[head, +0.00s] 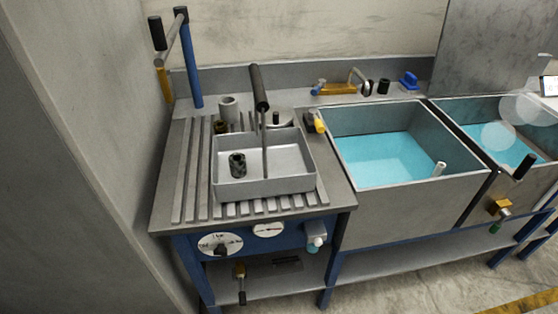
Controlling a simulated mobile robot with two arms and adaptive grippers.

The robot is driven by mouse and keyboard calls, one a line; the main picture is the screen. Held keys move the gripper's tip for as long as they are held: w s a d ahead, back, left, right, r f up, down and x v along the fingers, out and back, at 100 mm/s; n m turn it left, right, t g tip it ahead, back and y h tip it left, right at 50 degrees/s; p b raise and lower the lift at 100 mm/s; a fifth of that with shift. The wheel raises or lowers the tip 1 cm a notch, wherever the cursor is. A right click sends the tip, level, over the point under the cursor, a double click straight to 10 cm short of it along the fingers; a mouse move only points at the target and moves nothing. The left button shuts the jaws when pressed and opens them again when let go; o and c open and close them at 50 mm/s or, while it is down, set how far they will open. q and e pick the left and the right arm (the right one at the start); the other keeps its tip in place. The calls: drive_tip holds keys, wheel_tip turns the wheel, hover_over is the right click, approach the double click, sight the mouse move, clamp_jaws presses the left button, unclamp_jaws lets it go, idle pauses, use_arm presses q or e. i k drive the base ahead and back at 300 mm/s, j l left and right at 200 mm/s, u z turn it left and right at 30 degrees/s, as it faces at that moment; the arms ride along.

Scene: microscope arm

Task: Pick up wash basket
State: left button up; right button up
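The likely wash basket is a shallow grey rectangular open box (285,184) on the slatted metal drainboard, left of the sinks. A thin upright rod with a dark cylindrical grip (259,87) rises at the box; I cannot tell whether it is fixed to it. A small dark ribbed cylindrical part (237,164) is inside the box at its left. Neither of my grippers is in view.
A blue post with a lever (190,60) stands at the back left of the drainboard (185,190). A grey cylinder (229,108) stands behind the box. Two sinks with blue liquid (385,157) (500,145) lie to the right. A grey wall (90,150) closes the left.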

sight(280, 162)
drive_tip(key=i+l+u, duration=0.15)
drive_tip(key=l+u, duration=0.25)
drive_tip(key=l, duration=0.25)
drive_tip(key=l+u, duration=0.45)
drive_tip(key=l, duration=0.2)
